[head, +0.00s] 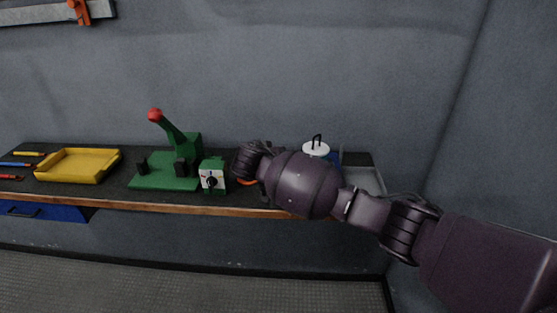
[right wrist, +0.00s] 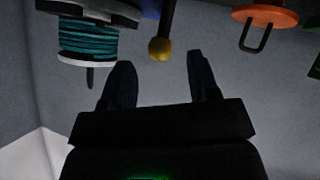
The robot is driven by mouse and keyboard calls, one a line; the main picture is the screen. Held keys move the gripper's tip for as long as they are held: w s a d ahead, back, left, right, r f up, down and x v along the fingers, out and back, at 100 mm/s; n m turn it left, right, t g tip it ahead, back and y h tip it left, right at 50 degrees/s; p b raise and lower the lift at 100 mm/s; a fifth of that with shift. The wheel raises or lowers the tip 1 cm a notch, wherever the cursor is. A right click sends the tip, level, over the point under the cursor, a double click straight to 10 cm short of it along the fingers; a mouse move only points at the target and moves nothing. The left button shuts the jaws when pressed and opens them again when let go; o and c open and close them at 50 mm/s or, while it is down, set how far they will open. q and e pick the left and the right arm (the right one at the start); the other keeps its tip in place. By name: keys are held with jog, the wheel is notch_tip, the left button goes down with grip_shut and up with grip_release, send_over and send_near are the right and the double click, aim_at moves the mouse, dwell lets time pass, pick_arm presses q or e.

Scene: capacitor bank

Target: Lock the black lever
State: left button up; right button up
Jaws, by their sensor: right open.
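A dark rod with a yellow ball end (right wrist: 160,47) shows in the right wrist view, ahead of and between the fingertips of my right gripper (right wrist: 159,60). Those fingers are open, and I see no contact with the ball. In the head view my right gripper (head: 244,163) is over the bench, its fingers hidden by the wrist, and the yellow-ended rod does not show there. A green and white box (head: 212,176) with a small black knob or lever (head: 211,182) stands just left of it. I cannot tell which is the task's black lever. My left gripper is out of view.
A green press (head: 170,168) with a red-ball handle and a yellow tray (head: 78,166) stand left on the bench. A white-topped spool (head: 316,149) stands behind my arm; its teal winding (right wrist: 88,38) shows in the wrist view. An orange disc (right wrist: 262,14) carries a black loop.

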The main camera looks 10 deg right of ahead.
jog(key=v, duration=0.7)
jog(key=shift+s+a+r, duration=0.15)
jog(key=shift+s+a, duration=0.05)
jog(key=shift+s, duration=0.1)
jog(key=w+a+r+n+t+y, duration=0.1)
jog(key=a+r+n+t+y, duration=0.4)
jog(key=a+n+y, duration=0.4)
jog(key=s+d+f+m+t, duration=0.1)
jog(key=s+d+f+m, duration=0.2)
jog(key=s+d+f, duration=1.55)
jog(key=s+d+f+m+g+h, duration=0.1)
jog(key=s+d+f+g, duration=0.1)
jog(key=s+d+f, duration=0.2)
jog(key=s+d+f+m+g+h, duration=0.1)
jog(key=s+d+f, duration=0.3)
jog(key=s+f, duration=0.5)
jog(key=s, duration=0.4)
jog(key=shift+s+f+m+g, duration=0.2)
jog(key=shift+s+m+g, duration=0.05)
jog(key=shift+m+g, duration=0.15)
